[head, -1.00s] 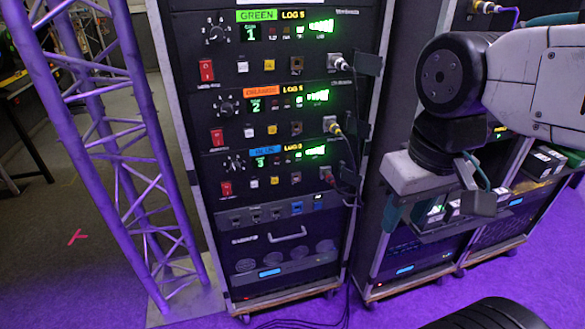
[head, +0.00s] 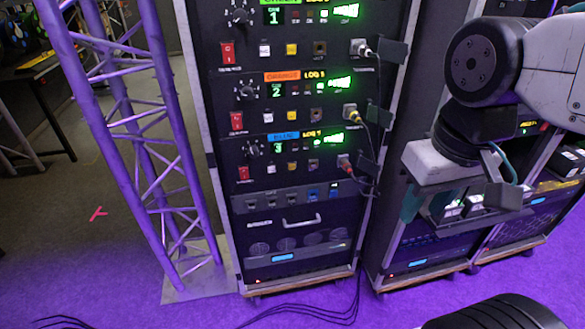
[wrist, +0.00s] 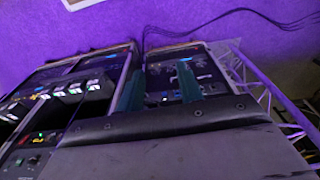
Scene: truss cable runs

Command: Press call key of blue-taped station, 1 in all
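The blue-taped station (head: 283,137) is the lowest of three similar panels in the rack at the centre of the head view. Its lit display shows 3. Below the tape are a red rocker switch (head: 243,173), a white key (head: 270,169), a yellow key (head: 292,167) and a brownish socket. Key labels are too small to read. In the wrist view my gripper (wrist: 160,88) shows two teal fingers apart with nothing between them. In the head view it hangs to the right of the station, clear of the panel, partly hidden by my wrist.
The orange-taped station (head: 282,76) and green-taped station (head: 284,3) sit above. Cabled plugs (head: 350,110) and dark side flaps (head: 380,117) stick out at the panels' right. A purple-lit truss (head: 150,150) stands left. Another rack (head: 420,250) stands right. Cables lie on the floor.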

